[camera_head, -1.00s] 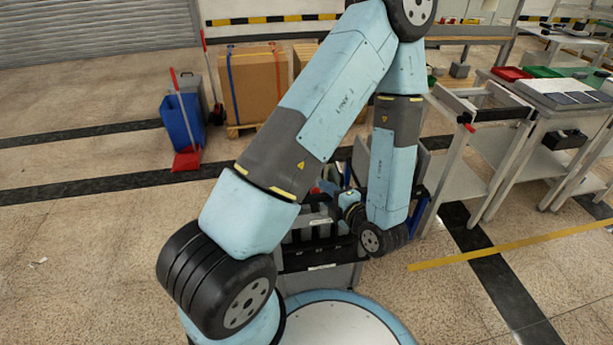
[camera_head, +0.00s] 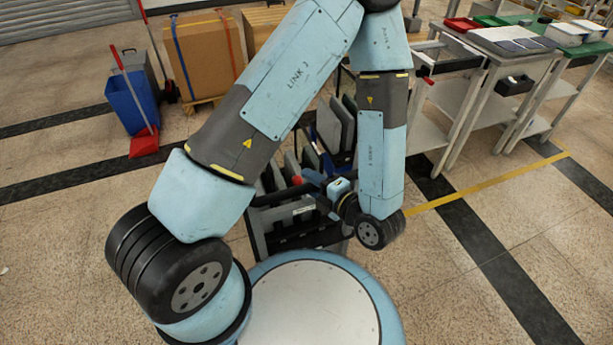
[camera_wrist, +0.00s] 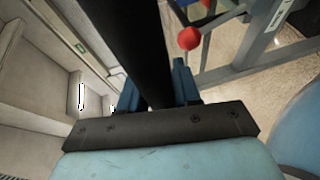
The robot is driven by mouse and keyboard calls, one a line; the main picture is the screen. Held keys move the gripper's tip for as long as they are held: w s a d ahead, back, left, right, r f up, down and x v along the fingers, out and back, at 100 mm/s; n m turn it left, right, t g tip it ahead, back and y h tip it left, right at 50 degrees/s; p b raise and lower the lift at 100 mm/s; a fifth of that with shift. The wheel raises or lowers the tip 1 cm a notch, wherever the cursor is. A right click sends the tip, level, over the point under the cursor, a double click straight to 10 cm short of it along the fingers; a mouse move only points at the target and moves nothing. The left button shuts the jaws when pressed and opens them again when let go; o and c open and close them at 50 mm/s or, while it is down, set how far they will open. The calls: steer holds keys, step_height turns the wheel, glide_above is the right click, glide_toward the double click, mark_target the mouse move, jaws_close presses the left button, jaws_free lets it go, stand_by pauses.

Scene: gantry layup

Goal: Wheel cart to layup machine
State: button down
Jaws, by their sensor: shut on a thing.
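The cart (camera_head: 262,240) stands close in front of my base in the head view, a dark frame with upright grey and dark panels in it. My forearm hides part of its right side. My gripper (camera_head: 322,183) is at the cart's near upper edge. In the wrist view, the blue fingers of my gripper (camera_wrist: 155,88) are shut on a black bar (camera_wrist: 130,45), which looks like the cart's handle. A red knob (camera_wrist: 189,38) is beside the bar. I cannot make out a layup machine in either view.
A blue bin (camera_head: 132,102) with a red dustpan (camera_head: 144,143) and strapped cartons (camera_head: 207,58) stand at the back left. Workbenches (camera_head: 505,45) with trays stand at the right. A yellow floor line (camera_head: 490,183) runs before them.

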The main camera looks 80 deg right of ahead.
steer(key=shift+s+f, duration=0.1)
steer(key=shift+f, duration=0.1)
steer(key=c, duration=0.9)
jaws_free()
steer(key=shift+r, duration=0.1)
steer(key=v, duration=1.3)
steer(key=shift+s+a+r, duration=0.1)
steer(key=shift+s, duration=0.25)
